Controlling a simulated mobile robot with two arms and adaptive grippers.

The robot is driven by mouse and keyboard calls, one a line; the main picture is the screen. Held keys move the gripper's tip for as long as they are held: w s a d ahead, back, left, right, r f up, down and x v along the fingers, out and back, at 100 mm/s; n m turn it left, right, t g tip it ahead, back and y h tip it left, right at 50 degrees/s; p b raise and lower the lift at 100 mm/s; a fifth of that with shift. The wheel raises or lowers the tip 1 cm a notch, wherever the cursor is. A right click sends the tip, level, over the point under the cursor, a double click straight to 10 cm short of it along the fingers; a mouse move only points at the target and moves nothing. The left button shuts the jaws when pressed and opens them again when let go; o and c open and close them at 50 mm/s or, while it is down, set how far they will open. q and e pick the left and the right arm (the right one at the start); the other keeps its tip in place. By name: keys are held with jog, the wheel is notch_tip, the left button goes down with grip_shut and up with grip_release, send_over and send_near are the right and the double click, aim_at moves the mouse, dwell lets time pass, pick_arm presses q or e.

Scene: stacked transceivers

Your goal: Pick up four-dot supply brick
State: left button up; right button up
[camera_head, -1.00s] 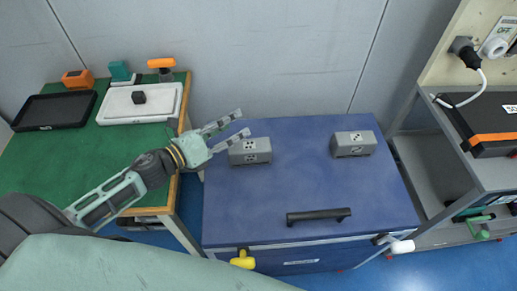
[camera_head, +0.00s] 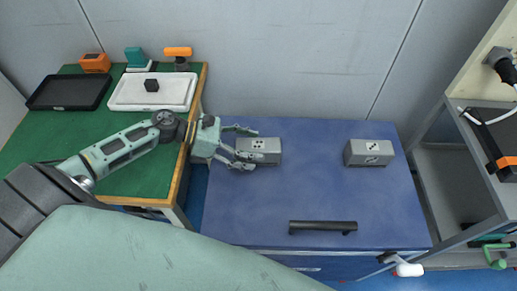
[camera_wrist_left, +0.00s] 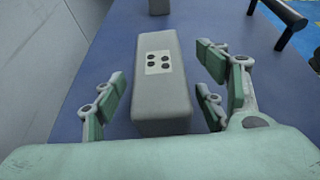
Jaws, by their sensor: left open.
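The four-dot supply brick (camera_head: 262,151) is a grey block on the blue cabinet top (camera_head: 310,200). In the left wrist view the brick (camera_wrist_left: 160,95) shows a pale label with four dark dots on its upper face. My left gripper (camera_head: 241,147) is open at the brick's left end. In the left wrist view, the gripper's fingers (camera_wrist_left: 165,85) stand on both sides of the brick, with gaps between them and it. A second grey brick (camera_head: 369,153) with a different label stands to the right. My right gripper is not in view.
A black handle (camera_head: 322,226) stands at the cabinet's front. A green table (camera_head: 80,135) at left holds a black tray (camera_head: 69,92), a white tray (camera_head: 154,91) and small orange and teal items. A grey shelf (camera_head: 440,165) stands at right. The wall is behind.

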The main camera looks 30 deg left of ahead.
aim_at(258, 144)
pick_arm(q)
jog(key=shift+x, duration=1.35)
jog(key=shift+c, duration=0.6)
jog(key=shift+r, duration=0.1)
grip_shut()
jog(key=shift+r, duration=0.1)
jog(key=shift+r, duration=0.55)
notch_tip(258, 144, up, 3)
jog(key=shift+f, duration=0.1)
jog(key=w+d+r, duration=0.1)
jog(key=d+r, duration=0.6)
jog(key=d, duration=0.4)
jog(key=shift+w+d, duration=0.3)
jog(key=shift+w, duration=0.1)
